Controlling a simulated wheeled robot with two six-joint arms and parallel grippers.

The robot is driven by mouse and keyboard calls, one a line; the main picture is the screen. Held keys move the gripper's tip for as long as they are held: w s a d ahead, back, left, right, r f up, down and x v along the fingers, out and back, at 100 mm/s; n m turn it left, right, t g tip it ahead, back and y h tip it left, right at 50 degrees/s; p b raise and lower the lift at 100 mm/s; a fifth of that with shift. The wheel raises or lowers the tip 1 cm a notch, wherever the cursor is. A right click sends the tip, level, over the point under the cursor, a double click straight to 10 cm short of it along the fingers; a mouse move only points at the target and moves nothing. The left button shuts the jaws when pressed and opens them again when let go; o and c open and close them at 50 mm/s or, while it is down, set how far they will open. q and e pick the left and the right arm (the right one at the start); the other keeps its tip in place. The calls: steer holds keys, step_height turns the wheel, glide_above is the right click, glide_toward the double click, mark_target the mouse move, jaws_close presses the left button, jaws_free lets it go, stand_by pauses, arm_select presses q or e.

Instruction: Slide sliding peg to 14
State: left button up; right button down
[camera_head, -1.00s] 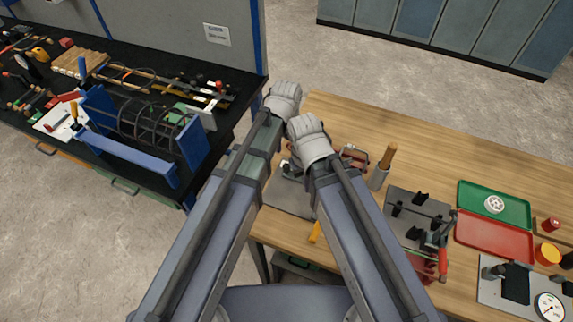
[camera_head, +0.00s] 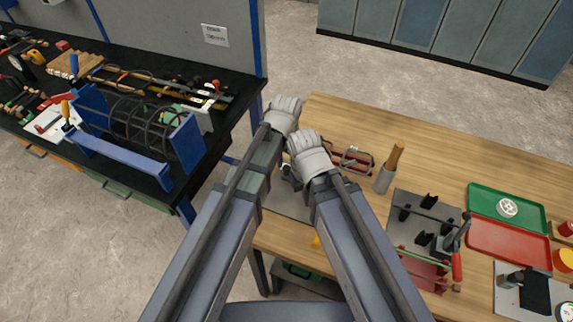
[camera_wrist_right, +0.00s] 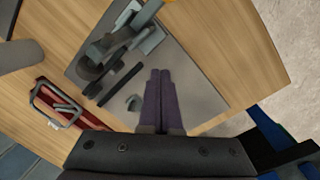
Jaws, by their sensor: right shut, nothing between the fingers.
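My right gripper (camera_wrist_right: 160,78) is shut with nothing between its dark fingers, over a grey plate (camera_wrist_right: 205,85) on the wooden table. A small grey rounded peg-like part (camera_wrist_right: 133,103) is just left of the fingers, apart from them in the picture; I cannot tell whether it is the sliding peg. A dark bar (camera_wrist_right: 120,85) and a grey clamp-like fixture (camera_wrist_right: 100,55) are farther left. No number 14 is legible. In the head view my right gripper (camera_head: 309,155) covers most of the plate. My left gripper (camera_head: 284,113) is higher, and its fingers are hidden.
A dark fixture plate (camera_head: 425,215), green tray (camera_head: 480,198) and red tray (camera_head: 500,240) lie farther right. The rebar cage (camera_head: 135,120) is on the black left bench.

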arm_select(q)
jaws_close()
stand_by(1.1)
